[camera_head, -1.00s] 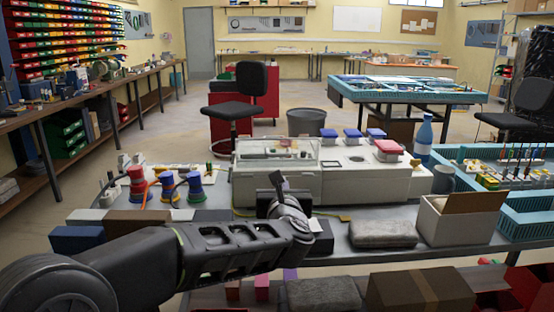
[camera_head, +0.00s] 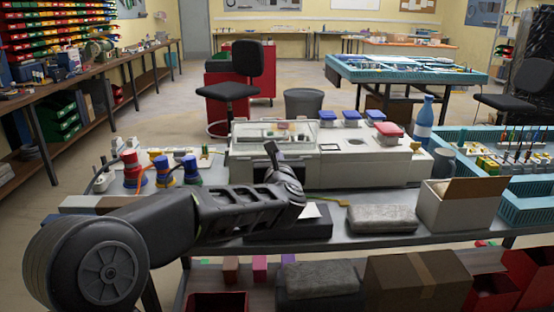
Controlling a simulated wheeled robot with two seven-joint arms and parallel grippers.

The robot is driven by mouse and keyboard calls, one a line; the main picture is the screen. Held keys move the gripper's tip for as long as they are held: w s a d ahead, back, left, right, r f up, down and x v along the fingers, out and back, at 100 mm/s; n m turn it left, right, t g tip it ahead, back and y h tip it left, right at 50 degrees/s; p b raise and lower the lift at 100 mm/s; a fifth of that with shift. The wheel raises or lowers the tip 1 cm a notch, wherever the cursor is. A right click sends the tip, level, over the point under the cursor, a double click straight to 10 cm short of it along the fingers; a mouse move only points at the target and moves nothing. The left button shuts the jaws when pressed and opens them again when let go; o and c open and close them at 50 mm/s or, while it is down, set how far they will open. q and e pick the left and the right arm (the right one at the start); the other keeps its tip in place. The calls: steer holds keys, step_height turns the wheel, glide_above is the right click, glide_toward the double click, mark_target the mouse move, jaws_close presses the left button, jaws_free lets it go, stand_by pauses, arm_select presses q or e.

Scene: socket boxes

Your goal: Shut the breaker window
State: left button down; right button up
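The breaker window (camera_head: 248,134) is a clear panel with a pale frame on the left part of a long white socket box (camera_head: 345,170). Small parts show through it; I cannot tell exactly how far open it stands. My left arm reaches in from the lower left, and its dark gripper (camera_head: 271,150) points up in front of the window, overlapping its lower middle in the picture. Whether it touches the window cannot be told. The finger gap is not visible. My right gripper is not in view.
Red and blue sockets with cables (camera_head: 163,170) stand left of the box. Covered blue and red sockets (camera_head: 388,129) sit on its right part. A grey block (camera_head: 382,218), an open carton (camera_head: 455,208) and a blue bottle (camera_head: 423,118) are to the right.

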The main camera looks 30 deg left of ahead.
arm_select(q)
steer(key=x, duration=0.5)
steer(key=shift+w, duration=0.1)
steer(key=shift+p, duration=0.4)
